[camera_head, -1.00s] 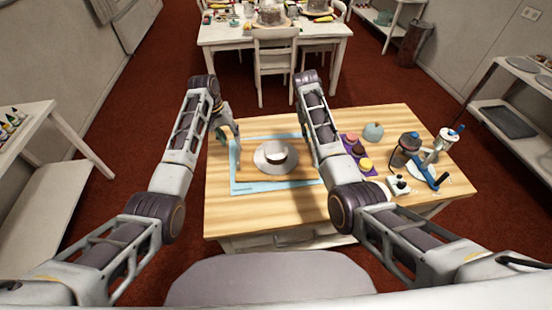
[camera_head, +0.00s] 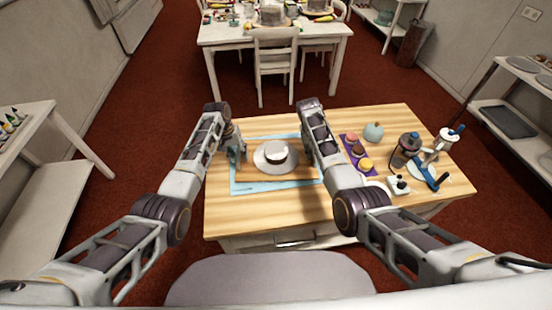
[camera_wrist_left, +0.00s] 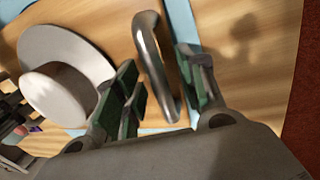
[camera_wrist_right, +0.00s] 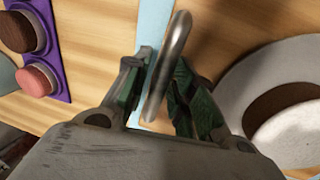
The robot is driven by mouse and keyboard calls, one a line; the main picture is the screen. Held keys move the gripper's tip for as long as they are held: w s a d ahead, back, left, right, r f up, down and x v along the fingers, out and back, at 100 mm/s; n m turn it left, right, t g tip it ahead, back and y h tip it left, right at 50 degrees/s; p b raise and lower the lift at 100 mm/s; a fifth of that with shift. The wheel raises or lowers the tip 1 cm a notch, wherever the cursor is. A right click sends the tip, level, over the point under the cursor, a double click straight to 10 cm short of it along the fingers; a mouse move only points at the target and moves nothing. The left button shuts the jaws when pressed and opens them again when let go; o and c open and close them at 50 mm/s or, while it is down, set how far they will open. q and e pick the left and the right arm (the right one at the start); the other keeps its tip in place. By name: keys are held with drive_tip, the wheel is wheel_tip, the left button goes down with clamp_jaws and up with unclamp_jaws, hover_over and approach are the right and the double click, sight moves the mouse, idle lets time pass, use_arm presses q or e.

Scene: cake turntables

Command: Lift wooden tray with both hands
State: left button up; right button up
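The wooden tray (camera_head: 246,174) lies on a light blue mat (camera_head: 275,186) and bears a white plate (camera_head: 262,162) with a round cake with a white top (camera_head: 276,152). My left gripper (camera_head: 237,155) is at the tray's left end. In the left wrist view its green-padded fingers (camera_wrist_left: 163,82) stand apart on either side of a metal handle (camera_wrist_left: 150,60). In the right wrist view my right gripper (camera_wrist_right: 164,78) is open, with the other metal handle (camera_wrist_right: 172,55) between its fingers. My right forearm hides that gripper in the head view.
A teal pot (camera_head: 373,131), a blue-handled stand (camera_head: 428,172) and a small white device (camera_head: 399,185) are further right. The front of the wooden table (camera_head: 270,215) is clear.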

use_arm(q)
drive_tip(key=shift+f, duration=0.15)
use_arm(e)
drive_tip(key=shift+f, duration=0.15)
use_arm(q)
drive_tip(key=shift+c, duration=0.4)
use_arm(e)
drive_tip(key=shift+c, duration=0.3)
use_arm(q)
drive_tip(key=c, duration=0.5)
use_arm(e)
drive_tip(key=c, duration=0.5)
use_arm(q)
clamp_jaws()
use_arm(e)
clamp_jaws()
